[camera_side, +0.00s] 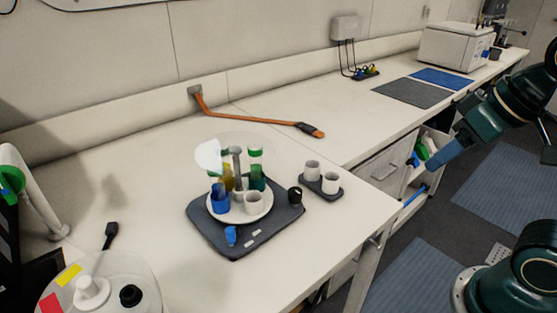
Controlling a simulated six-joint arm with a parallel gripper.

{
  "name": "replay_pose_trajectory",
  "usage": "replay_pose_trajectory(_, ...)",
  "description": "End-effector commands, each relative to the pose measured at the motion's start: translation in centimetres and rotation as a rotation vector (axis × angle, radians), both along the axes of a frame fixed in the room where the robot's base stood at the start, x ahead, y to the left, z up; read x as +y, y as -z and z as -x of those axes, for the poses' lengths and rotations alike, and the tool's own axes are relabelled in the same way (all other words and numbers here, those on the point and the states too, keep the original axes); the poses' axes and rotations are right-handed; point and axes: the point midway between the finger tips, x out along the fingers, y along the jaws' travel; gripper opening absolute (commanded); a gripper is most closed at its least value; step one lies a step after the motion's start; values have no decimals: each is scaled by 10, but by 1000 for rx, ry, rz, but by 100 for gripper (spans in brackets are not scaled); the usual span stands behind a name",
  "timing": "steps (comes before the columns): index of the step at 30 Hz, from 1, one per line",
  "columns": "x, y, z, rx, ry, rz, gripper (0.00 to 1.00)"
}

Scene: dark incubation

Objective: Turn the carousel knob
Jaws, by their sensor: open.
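The carousel is a round white platform (232,216) on a dark grey base (262,235) on the bench. It carries blue, amber and green tubes and white cups around a grey post (238,165), under a clear disc. A black knob (295,194) stands at the base's right corner. A small blue piece (231,236) sits at the base's front. My gripper (430,166) is at the lower end of my dark green arm at the right, open and well apart from the carousel and knob. Its fingertips are hard to make out against the shelf behind.
A dark holder (322,187) with two white cups stands right of the carousel. An orange-handled tool (250,118) lies behind it.

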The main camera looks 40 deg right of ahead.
Motion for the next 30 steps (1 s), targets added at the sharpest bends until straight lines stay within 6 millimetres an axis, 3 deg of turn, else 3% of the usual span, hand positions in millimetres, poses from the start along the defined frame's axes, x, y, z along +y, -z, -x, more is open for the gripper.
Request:
replay_pose_trajectory(16, 17, -24, -71, 145, 581, -268, 52)
replay_pose_trajectory(30, 43, -21, -144, 256, 1175, -432, 52)
